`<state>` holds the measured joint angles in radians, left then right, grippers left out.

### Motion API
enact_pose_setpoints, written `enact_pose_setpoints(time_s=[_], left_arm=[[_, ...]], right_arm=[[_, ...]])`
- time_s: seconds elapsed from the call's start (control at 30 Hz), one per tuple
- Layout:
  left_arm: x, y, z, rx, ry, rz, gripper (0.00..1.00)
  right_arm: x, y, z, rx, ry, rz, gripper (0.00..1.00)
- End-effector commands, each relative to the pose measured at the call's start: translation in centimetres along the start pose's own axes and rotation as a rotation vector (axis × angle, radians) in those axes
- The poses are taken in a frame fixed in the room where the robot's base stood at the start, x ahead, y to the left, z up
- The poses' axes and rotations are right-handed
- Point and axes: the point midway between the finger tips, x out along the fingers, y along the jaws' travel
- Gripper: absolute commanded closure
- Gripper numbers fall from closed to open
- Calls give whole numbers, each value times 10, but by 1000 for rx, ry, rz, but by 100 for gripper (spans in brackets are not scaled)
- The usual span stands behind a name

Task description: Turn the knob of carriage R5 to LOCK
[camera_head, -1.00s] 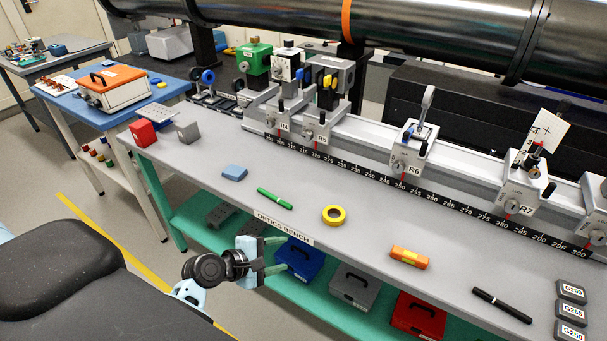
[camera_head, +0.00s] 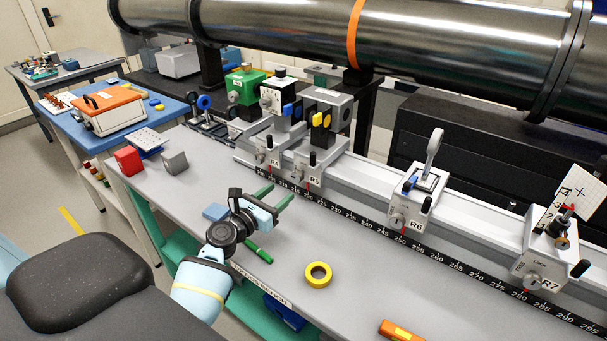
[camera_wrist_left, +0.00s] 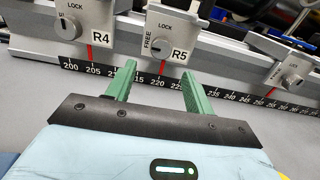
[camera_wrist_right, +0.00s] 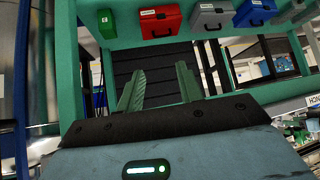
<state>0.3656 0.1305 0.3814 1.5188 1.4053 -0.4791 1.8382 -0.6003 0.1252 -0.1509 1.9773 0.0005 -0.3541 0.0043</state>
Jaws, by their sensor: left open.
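The knob's slot looks roughly level, towards FREE. My left gripper (camera_head: 279,197) is open and empty over the bench, in front of R5. Its green fingers (camera_wrist_left: 158,75) point at the carriage front, apart from the knob. My right gripper (camera_wrist_right: 160,82) is open and empty, facing the lower shelf.
Carriages R4 (camera_head: 268,152), R6 (camera_head: 412,200) and R7 (camera_head: 541,262) share the rail. A blue block (camera_head: 215,212), green pen (camera_head: 258,250) and yellow tape roll (camera_head: 318,274) lie on the bench. A red case (camera_wrist_right: 160,21) stands on the lower shelf.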

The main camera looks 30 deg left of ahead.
Motion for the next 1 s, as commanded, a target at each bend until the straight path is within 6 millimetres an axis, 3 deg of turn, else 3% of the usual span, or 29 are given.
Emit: enact_pose_setpoints(time_s=[0.27, 0.7, 1.0], left_arm=[[5, 0, -1, 1, 1, -1, 47], [61, 0, -3, 1, 3, -1, 47], [78, 0, -1, 3, 2, -1, 47]], right_arm=[[-5, -2, 15, 3, -31, -3, 64], [0, -8, 24, 24, -45, -5, 64], [0, -8, 28, 25, -52, -7, 64]])
